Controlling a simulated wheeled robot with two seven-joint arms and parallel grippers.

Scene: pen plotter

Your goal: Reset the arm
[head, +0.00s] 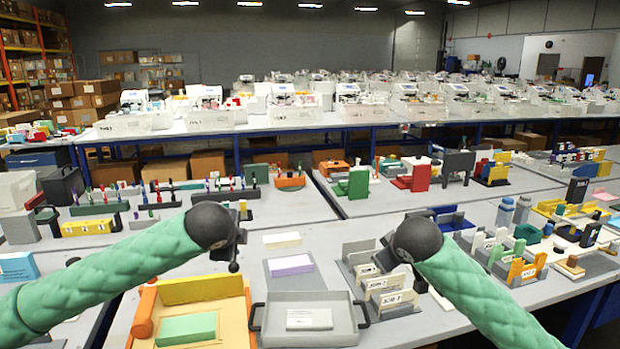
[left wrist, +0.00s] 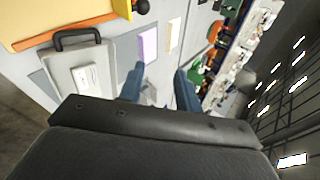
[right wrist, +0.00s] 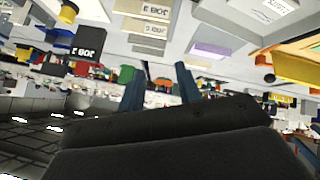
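Both of my arms, in green padded sleeves with black ends, reach in over the table. My left gripper (left wrist: 158,88) shows two blue fingers standing apart with nothing between them. In the head view its black wrist end (head: 214,226) is above the orange-edged tray. My right gripper (right wrist: 160,85) also has its two blue fingers apart and empty. In the head view its black wrist end (head: 418,240) is beside the card rack. The fingers of both grippers are mostly hidden in the head view. Neither gripper touches an object that I can see.
The grey table holds an orange-edged tray (head: 238,318) with a green block (head: 186,329), a grey handled tray (head: 340,336) with a white card pad, a purple pad (head: 290,265) and a card rack (head: 386,306). More cluttered tables stand behind.

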